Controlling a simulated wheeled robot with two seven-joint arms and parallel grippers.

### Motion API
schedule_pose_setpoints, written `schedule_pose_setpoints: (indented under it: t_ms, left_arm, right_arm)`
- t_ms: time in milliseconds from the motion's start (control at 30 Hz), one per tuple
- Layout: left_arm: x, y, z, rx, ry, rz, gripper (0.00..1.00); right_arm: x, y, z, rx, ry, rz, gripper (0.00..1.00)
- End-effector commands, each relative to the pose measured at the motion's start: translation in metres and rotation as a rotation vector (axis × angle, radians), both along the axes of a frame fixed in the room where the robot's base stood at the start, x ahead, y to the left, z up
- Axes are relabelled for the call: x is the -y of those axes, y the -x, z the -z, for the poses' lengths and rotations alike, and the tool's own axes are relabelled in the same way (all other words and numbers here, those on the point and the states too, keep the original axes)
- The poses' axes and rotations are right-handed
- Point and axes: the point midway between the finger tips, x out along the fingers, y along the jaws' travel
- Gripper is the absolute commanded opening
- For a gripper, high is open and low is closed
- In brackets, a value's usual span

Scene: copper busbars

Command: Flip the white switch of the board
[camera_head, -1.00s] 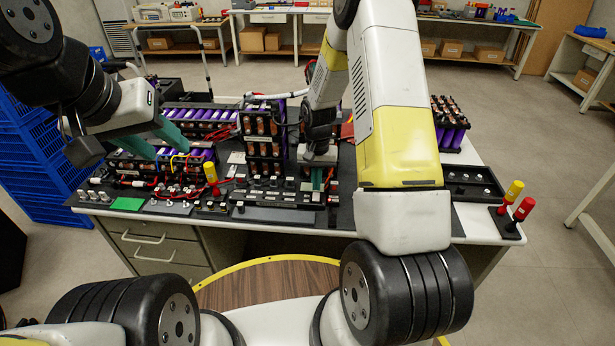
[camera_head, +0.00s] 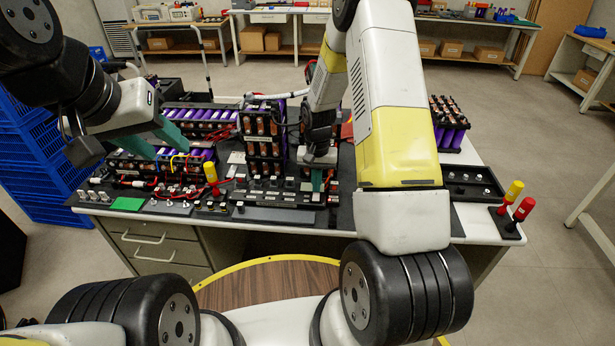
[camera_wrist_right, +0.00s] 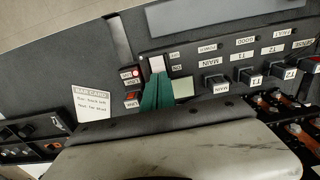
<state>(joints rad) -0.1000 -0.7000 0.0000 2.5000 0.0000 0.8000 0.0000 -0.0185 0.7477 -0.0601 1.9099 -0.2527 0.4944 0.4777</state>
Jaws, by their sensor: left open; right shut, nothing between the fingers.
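The board (camera_head: 275,197) is a dark panel at the table's front edge with a row of labelled black knobs; its surface also shows in the right wrist view (camera_wrist_right: 210,62). The white switch (camera_wrist_right: 157,64) is a small pale block beside ON/OFF-type labels. My right gripper (camera_wrist_right: 157,82) has its green fingers shut and empty, with the tips right at the switch's near edge; I cannot tell if they touch. In the head view this gripper (camera_head: 317,182) is over the board's right end. My left gripper (camera_head: 166,144) is open and empty above the cell packs at left.
Purple-cell packs with copper busbars (camera_head: 264,140) stand behind the board. A black tray (camera_head: 472,187) and yellow and red-handled tools (camera_head: 515,210) are at the table's right. A white card (camera_wrist_right: 92,104) lies beside the board.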

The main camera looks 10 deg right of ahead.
Motion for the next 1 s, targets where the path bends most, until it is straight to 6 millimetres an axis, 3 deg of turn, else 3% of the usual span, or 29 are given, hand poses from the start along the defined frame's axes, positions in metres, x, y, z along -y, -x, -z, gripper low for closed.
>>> schedule_pose_setpoints:
  t_ms: [700,1000]
  left_arm:
    - [0.0,0.0,0.0,0.0,0.0,0.0,0.43]
    - [0.0,0.0,0.0,0.0,0.0,0.0,0.43]
  right_arm:
    - [0.0,0.0,0.015,-0.001,0.0,0.0,0.0]
    - [0.0,-0.001,-0.006,0.003,0.0,0.0,0.0]
